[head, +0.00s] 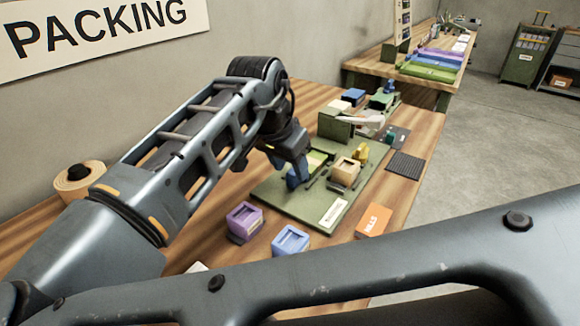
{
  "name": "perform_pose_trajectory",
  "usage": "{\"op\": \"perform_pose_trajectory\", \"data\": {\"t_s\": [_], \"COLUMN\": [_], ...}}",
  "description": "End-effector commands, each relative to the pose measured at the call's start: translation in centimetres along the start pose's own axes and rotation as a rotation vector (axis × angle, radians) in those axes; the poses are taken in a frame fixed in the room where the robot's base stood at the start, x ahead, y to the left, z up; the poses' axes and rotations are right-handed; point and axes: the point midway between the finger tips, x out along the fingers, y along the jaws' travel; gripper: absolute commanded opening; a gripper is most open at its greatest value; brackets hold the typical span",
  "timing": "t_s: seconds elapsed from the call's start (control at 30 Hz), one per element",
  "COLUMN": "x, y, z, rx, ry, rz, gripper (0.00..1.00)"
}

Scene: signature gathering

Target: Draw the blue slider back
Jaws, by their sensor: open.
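My gripper (292,160) reaches down over the green board (270,190) on the wooden table, near its left side. A blue piece (297,178) shows right at its fingertips and looks like the blue slider. The gripper is open. The fingers and the piece overlap in this view, so I cannot tell whether they touch. A light wooden block (345,172) stands on the board to the right of the gripper. The arm hides part of the board's left side.
A purple box (245,221) and a light blue box (290,240) stand in front of the board. An orange box (373,221) stands at its front right. A yellow piece (361,152) and a green stand (335,126) are behind. A dark mat (406,165) lies right.

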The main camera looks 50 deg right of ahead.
Motion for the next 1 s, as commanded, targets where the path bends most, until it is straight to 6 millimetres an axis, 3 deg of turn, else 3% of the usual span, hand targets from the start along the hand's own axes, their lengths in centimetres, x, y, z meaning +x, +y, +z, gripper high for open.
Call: {"op": "perform_pose_trajectory", "data": {"t_s": [0.17,0.47,0.9,1.0], "x": [1.3,1.5,1.5,1.5], "y": [0.0,0.0,0.0,0.0], "z": [0.0,0.0,0.0,0.0], "rx": [0.000,0.000,0.001,0.001], "ry": [0.000,0.001,0.001,0.001], "rz": [0.000,-0.001,-0.001,-0.001], "gripper": [0.49,0.48,0.06,0.00]}}
